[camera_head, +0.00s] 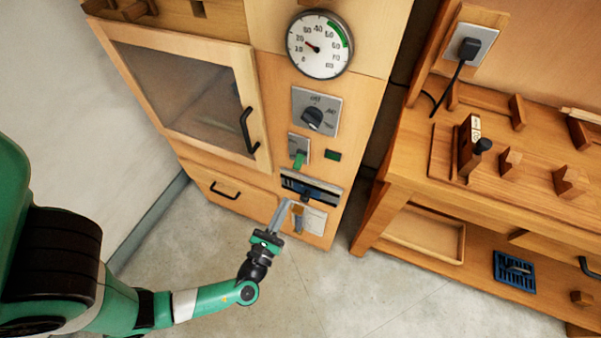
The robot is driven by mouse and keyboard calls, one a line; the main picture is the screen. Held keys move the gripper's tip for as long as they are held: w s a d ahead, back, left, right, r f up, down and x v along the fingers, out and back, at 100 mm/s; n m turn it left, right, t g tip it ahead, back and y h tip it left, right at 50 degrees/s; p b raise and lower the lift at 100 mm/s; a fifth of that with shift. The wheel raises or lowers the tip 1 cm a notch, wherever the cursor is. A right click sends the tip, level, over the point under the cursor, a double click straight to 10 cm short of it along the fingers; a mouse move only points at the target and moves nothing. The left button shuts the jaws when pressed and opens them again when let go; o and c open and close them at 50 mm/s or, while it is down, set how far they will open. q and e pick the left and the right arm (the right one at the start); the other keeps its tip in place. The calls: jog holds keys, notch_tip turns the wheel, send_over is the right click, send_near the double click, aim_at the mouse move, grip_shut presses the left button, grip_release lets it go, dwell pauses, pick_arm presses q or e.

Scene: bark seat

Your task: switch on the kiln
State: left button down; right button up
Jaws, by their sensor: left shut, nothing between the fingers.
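The kiln is a tall wooden cabinet (350,130) with a glazed door (185,95) that is closed. On its panel, from top down, are a round gauge (320,44), a dark rotary knob (313,118) on a grey plate, a switch plate with a green lever (299,158), a small dark green indicator (333,156) and a dark slotted strip (311,188). My left gripper (287,204) is shut and empty, its tips near the panel just below the strip and lever. I cannot tell whether it touches. My right gripper is not in view.
A wooden workbench (420,165) stands at the right, with a plane-like tool (470,145) and wooden blocks on top. A blue tray (514,272) lies on its lower shelf. A black plug (469,48) sits in the wall socket. The floor (300,290) in front is clear.

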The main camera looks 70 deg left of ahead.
aim_at(299, 162)
pick_arm(q)
jog(key=shift+d, duration=0.15)
jog(key=w+a+r, duration=0.5)
jog(key=shift+w+a+p, duration=0.3)
jog(key=shift+a+p, duration=0.05)
jog(key=shift+p, duration=0.05)
jog(key=shift+r, duration=0.1)
dwell(0.4)
